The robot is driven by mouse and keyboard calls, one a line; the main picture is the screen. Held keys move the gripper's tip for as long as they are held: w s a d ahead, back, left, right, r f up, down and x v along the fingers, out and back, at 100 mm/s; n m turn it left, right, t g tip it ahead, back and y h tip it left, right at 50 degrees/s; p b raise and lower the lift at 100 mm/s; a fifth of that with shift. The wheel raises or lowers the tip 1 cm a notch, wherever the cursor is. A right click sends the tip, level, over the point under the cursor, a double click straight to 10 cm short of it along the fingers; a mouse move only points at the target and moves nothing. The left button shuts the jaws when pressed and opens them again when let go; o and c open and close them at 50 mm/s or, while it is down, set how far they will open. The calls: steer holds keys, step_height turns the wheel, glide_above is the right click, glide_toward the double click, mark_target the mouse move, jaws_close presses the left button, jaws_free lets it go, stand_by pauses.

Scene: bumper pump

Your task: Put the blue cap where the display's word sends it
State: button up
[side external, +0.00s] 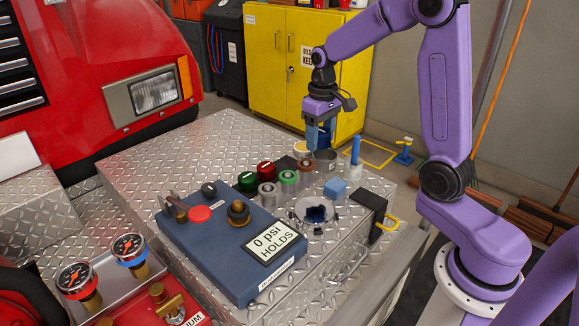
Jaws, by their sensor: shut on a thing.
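My gripper (321,138) points down above the rear right of the diamond-plate deck. It is shut on a blue thing, which looks like the blue cap (327,133); the fingers hide much of its shape. It is above or just behind a grey metal cup (325,158); I cannot tell whether they touch. The display (269,241) on the blue box reads "0 psi HOLDS". A green cap (248,181) and a red cap (266,169) stand left of several metal cups, including a green-ringed one (288,180) and a brown-ringed one (305,168).
The blue box (225,250) carries knobs and a red button (200,214). A round metal fitting (315,213) with dark blue inside, a light blue block (335,188) and a blue post (355,150) stand nearby. The deck's left rear (165,160) is clear.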

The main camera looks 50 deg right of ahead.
steer(key=shift+w+d, duration=0.25)
steer(key=shift+w, duration=0.05)
steer(key=w+d+f, duration=0.2)
steer(key=w+f, duration=0.2)
steer(key=w, duration=0.4)
glide_above(288, 165)
step_height(288, 165, down, 5)
steer(key=shift+s+d+r, duration=0.1)
steer(key=shift+w+f, duration=0.25)
steer(key=shift+f, duration=1.7)
steer(key=shift+f, duration=0.6)
steer(key=o, duration=1)
